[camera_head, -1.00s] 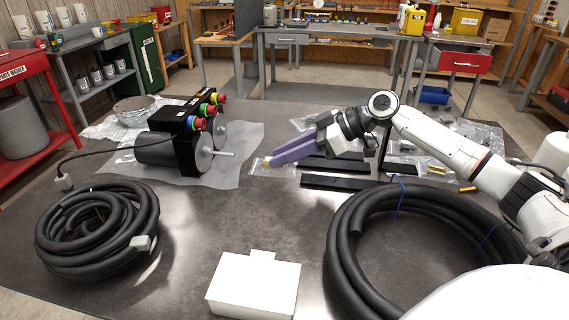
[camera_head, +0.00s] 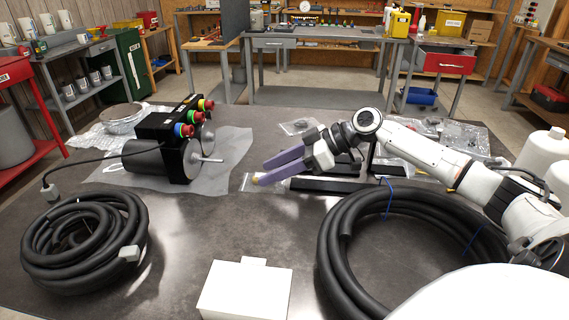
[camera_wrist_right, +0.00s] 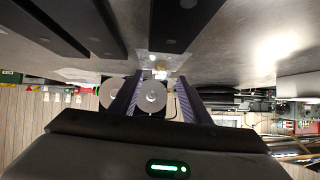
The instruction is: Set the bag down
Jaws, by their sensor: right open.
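A small clear plastic bag (camera_head: 248,178) with a brass-coloured piece in it is at the fingertips of my right gripper (camera_head: 261,172). It appears to lie on the dark table, left of the black bars. The right gripper's purple fingers are apart and low over the table, pointing left. In the right wrist view the open fingers (camera_wrist_right: 160,82) show with the bag (camera_wrist_right: 160,62) just past their tips, seemingly on the table surface. Whether a finger touches the bag is unclear. My left gripper does not show.
A black motor unit (camera_head: 150,158) with coloured knobs stands on a sheet to the left. Hose coils lie at left (camera_head: 85,240) and right (camera_head: 335,245). A white box (camera_head: 245,292) is at the front. Black bars (camera_head: 325,187) and other clear bags (camera_head: 300,127) lie nearby.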

